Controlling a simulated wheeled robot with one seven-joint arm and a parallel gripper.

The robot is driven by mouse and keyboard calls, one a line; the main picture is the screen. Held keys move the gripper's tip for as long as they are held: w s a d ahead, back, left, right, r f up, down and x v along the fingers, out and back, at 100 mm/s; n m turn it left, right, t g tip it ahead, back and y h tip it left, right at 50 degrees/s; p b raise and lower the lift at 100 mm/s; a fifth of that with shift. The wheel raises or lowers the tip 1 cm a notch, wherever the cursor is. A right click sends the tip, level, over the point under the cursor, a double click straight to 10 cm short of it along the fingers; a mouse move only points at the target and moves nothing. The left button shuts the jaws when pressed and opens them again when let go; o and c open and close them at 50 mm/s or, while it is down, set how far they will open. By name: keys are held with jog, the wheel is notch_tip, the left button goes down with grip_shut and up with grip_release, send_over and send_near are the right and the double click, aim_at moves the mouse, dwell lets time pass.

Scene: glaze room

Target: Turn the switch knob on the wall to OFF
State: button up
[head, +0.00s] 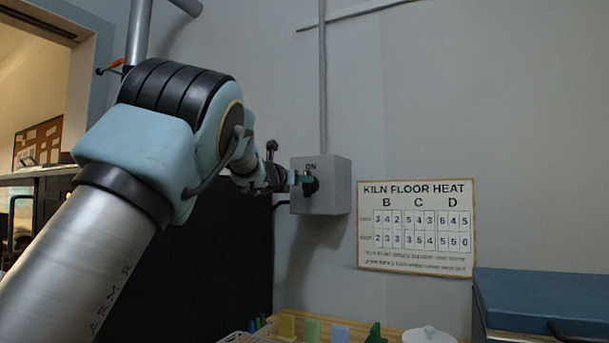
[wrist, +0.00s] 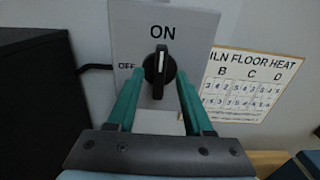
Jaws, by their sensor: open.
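The switch knob (wrist: 159,70) is black with a white line, on a grey wall box (head: 335,186). In the wrist view its line stands upright toward ON, and OFF is lettered to its left. In the head view the knob (head: 311,186) is partly hidden by my gripper (head: 295,178). In the wrist view the two green fingers of my gripper (wrist: 159,92) are open, one on each side of the knob, with gaps between. The fingers seem to reach close to the box face; whether they touch it I cannot tell.
A sign (head: 416,226) headed KILN FLOOR HEAT hangs right of the box. A conduit (head: 323,80) runs up from the box. A black panel (head: 215,250) stands to the left. Below are a lidded white pot (head: 428,335) and a blue-topped unit (head: 545,298).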

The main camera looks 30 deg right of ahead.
aim_at(308, 184)
jog(key=shift+p+x, duration=0.65)
jog(key=shift+x, duration=1.05)
jog(key=shift+c, duration=0.3)
grip_shut()
